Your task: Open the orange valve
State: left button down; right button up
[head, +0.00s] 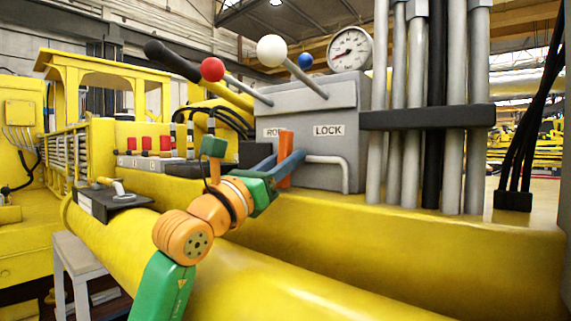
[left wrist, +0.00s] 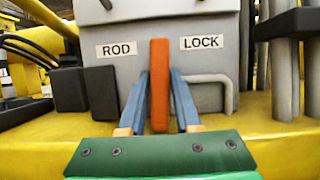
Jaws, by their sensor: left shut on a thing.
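The orange valve handle (head: 285,158) is an upright flat bar on the front of a grey control box (head: 350,100), between the labels ROD and LOCK. In the left wrist view the orange handle (left wrist: 160,85) stands upright in the middle. My left gripper (head: 294,162) has its blue fingers on both sides of the handle and is shut on it. My right gripper is not in view.
Levers with red (head: 212,69), white (head: 271,50) and blue (head: 305,60) knobs rise above the box, near a gauge (head: 350,49). A grey bent pipe (head: 335,160) lies right of the handle. Vertical grey pipes (head: 398,130) stand further right. Yellow beams run below.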

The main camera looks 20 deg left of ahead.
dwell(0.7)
pick_arm(q)
jog(key=c, duration=0.7)
grip_release()
jog(key=b+v, duration=0.4)
jog(key=v, duration=0.3)
jog(key=shift+s, duration=0.1)
